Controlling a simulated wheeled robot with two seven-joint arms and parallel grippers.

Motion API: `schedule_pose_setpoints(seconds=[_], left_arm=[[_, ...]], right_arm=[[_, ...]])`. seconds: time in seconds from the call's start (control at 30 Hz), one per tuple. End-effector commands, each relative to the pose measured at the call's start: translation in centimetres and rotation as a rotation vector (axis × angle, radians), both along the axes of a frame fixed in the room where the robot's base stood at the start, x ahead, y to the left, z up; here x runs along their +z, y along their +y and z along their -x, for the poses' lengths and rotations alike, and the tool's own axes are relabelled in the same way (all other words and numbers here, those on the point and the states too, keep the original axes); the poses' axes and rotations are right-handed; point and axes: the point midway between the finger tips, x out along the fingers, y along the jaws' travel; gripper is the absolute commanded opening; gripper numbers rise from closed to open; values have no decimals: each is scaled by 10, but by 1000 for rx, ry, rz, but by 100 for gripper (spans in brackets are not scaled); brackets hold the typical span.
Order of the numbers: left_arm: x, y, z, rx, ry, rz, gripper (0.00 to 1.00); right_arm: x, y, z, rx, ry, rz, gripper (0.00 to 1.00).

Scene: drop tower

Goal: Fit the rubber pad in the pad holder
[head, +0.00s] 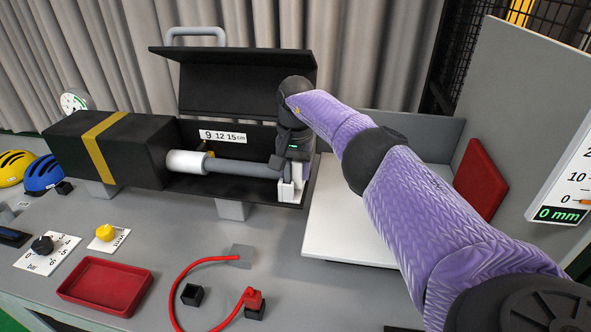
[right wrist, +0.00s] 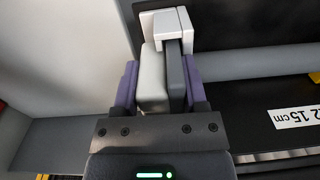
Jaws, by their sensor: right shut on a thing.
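My right gripper (head: 288,165) is at the right end of the black trough, just above the white pad holder (head: 291,190). In the right wrist view, my right gripper (right wrist: 160,85) has a dark grey slab, which looks like the rubber pad (right wrist: 177,80), and a pale grey block (right wrist: 152,80) side by side between its purple fingers. The far end of the slab meets the white holder bracket (right wrist: 165,25). How deep it sits there I cannot tell. The gripper hides most of the pad in the head view. My left gripper is not in view.
A grey rod (head: 240,168) runs along the trough to the holder. The black lid (head: 235,80) stands open behind. A white board (head: 345,220) lies to the right. A red tray (head: 105,287), a red cable (head: 210,262) and knobs lie in front.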

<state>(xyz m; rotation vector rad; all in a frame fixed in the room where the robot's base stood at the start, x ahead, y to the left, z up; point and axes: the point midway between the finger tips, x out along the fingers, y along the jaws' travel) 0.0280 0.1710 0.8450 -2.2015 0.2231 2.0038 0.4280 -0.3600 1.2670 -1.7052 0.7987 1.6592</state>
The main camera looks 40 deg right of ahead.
Motion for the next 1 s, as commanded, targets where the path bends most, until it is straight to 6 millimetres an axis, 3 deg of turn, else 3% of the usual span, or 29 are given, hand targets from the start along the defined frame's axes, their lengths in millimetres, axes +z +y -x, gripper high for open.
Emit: schedule_pose_setpoints(seconds=[0.03, 0.2, 0.23, 0.4, 0.87, 1.0], left_arm=[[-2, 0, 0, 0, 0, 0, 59], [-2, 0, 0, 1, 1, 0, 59], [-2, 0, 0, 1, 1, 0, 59], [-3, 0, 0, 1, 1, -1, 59], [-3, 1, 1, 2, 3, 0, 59], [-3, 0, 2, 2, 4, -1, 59]], right_arm=[[-11, 1, 5, 2, 31, 2, 0], [-12, 1, 6, 2, 37, 2, 0], [-12, 1, 6, 3, 38, 2, 62], [-13, 2, 6, 3, 39, 1, 97], [-11, 3, 5, 8, 37, -2, 97], [15, 2, 7, 7, 27, -1, 97]])
